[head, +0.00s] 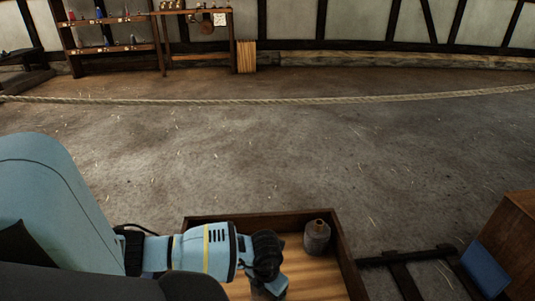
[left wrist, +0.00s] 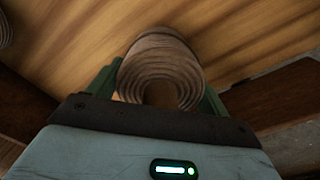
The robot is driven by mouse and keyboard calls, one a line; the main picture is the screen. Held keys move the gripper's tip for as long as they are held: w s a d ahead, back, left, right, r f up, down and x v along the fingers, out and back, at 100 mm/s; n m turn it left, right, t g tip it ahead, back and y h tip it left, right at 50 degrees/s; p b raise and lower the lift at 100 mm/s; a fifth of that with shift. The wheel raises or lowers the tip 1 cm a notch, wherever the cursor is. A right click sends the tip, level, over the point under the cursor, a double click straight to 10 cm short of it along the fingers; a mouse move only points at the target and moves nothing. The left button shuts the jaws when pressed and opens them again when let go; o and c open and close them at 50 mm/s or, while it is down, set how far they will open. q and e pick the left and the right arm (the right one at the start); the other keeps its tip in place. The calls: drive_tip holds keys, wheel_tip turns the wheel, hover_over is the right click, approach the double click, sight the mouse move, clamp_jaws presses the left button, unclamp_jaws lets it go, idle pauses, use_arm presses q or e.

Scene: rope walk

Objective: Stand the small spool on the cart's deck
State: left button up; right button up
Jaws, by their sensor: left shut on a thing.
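The small spool (left wrist: 160,62), a pale brown, ringed round thing, sits between the green fingers of my left gripper (left wrist: 160,92) in the left wrist view. The gripper is shut on it, with the cart's wooden deck (left wrist: 75,45) behind it. In the head view my left gripper (head: 270,286) is low over the cart's deck (head: 325,272); the spool is hidden there by the hand. I cannot tell whether the spool touches the deck. My right gripper is not in view.
A grey jug (head: 317,237) stands in the deck's far right corner, inside the dark raised rim (head: 250,217). A wooden box (head: 518,225) and a blue panel (head: 485,268) are at the right. A rope (head: 300,101) stretches across the room; the floor beyond the cart is open.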

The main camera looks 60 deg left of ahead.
use_arm(q)
drive_tip(key=o, duration=1.2)
drive_tip(key=shift+f, duration=0.1)
drive_tip(key=shift+c, duration=0.2)
drive_tip(key=shift+r, duration=0.45)
wheel_tip(320, 180, up, 10)
drive_tip(key=p, duration=0.4)
drive_tip(key=shift+r, duration=0.1)
drive_tip(key=shift+r+p, duration=0.35)
drive_tip(key=shift+r, duration=0.25)
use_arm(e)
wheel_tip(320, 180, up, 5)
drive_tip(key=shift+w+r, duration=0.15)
